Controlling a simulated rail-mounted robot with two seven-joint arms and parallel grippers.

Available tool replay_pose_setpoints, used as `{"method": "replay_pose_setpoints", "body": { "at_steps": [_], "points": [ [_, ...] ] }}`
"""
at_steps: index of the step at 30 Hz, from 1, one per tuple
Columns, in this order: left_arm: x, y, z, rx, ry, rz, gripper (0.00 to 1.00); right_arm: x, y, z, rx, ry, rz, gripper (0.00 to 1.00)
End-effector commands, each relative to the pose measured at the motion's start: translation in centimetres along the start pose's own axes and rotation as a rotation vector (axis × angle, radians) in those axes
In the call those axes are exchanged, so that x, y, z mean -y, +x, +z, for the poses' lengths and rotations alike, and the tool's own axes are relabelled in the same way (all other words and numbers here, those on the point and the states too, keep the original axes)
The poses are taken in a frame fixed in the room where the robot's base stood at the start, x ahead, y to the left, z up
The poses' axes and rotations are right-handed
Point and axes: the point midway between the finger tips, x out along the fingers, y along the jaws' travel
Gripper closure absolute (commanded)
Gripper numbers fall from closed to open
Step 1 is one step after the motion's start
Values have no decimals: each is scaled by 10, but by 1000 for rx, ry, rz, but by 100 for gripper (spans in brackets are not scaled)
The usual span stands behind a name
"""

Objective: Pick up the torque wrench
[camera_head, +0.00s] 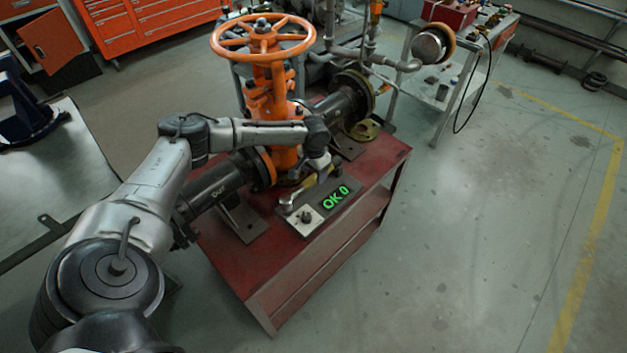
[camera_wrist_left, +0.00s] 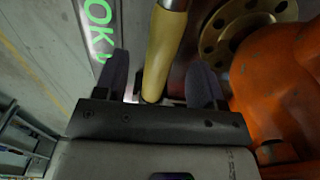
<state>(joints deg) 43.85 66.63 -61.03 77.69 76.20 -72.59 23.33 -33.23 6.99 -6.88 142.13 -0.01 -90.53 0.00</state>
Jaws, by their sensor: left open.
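The torque wrench has a yellow handle and shows in the head view (camera_head: 310,189), lying over the red bench beside the display box. In the left wrist view its yellow handle (camera_wrist_left: 165,45) runs between the two dark fingers. My left gripper (camera_head: 322,168) is low over the handle, and the wrist partly hides it. In the left wrist view the left gripper (camera_wrist_left: 157,75) is open, with the fingers apart on either side of the handle and visible gaps. My right gripper is not in view.

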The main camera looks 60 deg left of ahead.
Motion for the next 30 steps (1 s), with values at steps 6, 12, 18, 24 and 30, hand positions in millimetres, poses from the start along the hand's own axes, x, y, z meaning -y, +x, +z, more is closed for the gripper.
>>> {"method": "replay_pose_setpoints", "body": {
  "at_steps": [6,12,18,24,30],
  "points": [
    [1,30,0,1,0,0,37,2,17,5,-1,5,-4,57],
    [2,48,0,1,0,0,37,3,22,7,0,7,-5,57],
    [2,47,0,1,0,0,37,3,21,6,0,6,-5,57],
    [2,47,0,1,0,0,55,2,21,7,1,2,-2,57],
    [2,47,0,1,0,0,74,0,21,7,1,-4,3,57]
  ]
}}
